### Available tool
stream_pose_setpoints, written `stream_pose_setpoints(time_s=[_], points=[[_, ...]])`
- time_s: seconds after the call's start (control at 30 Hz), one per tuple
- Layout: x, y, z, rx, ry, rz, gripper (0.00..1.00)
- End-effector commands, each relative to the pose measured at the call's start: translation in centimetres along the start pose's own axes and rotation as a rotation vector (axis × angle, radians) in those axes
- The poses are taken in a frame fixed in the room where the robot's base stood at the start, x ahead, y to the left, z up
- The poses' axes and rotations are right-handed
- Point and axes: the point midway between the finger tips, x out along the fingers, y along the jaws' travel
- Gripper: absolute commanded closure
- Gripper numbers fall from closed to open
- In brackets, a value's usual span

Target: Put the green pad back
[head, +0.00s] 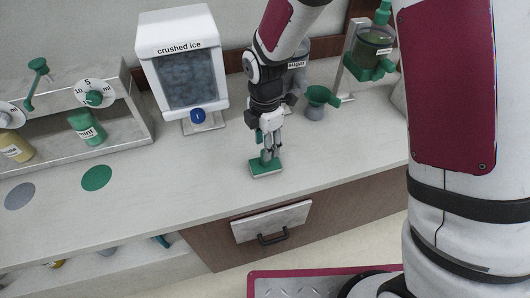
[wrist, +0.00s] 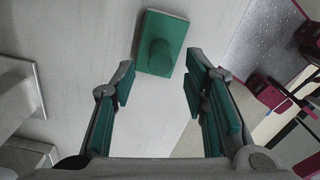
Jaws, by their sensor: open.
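The green pad (head: 266,167) is a flat rectangular block with a round upright knob on top. It lies on the pale counter near its front edge. It also shows in the wrist view (wrist: 172,30), just beyond the fingertips, with its knob (wrist: 158,58) roughly in line with the gap. My gripper (head: 269,146) points down over the pad, and its fingers partly cover the knob in the head view. In the wrist view my gripper (wrist: 158,80) is open, with nothing between its green-lined fingers. Whether a finger touches the knob is unclear.
A crushed ice dispenser (head: 186,70) stands behind, left of my arm. A green funnel-topped cup (head: 317,100) stands right of the gripper. A flat green disc (head: 96,178) and grey disc (head: 20,196) mark the left counter. A drawer (head: 271,222) is below the front edge.

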Motion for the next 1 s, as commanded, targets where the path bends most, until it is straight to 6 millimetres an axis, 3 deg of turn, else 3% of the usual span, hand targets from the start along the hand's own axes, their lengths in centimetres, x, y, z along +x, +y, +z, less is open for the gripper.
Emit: stream_pose_setpoints(time_s=[0.1, 0.3, 0.63, 0.73, 0.87, 1.0], points=[[-2.5, 0.1, 0.1, 0.001, 0.0, 0.004, 0.59], [-5.2, 0.1, 0.1, 0.001, 0.0, 0.003, 0.59], [-6.3, 0.0, 0.0, 0.004, 0.0, 0.001, 0.59], [-7.4, -0.4, 0.6, 0.056, -0.008, 0.015, 0.59], [-11.0, -2.1, 2.3, 0.245, -0.027, 0.061, 0.59], [-16.0, -5.4, 4.4, 0.555, -0.038, 0.136, 0.59]])
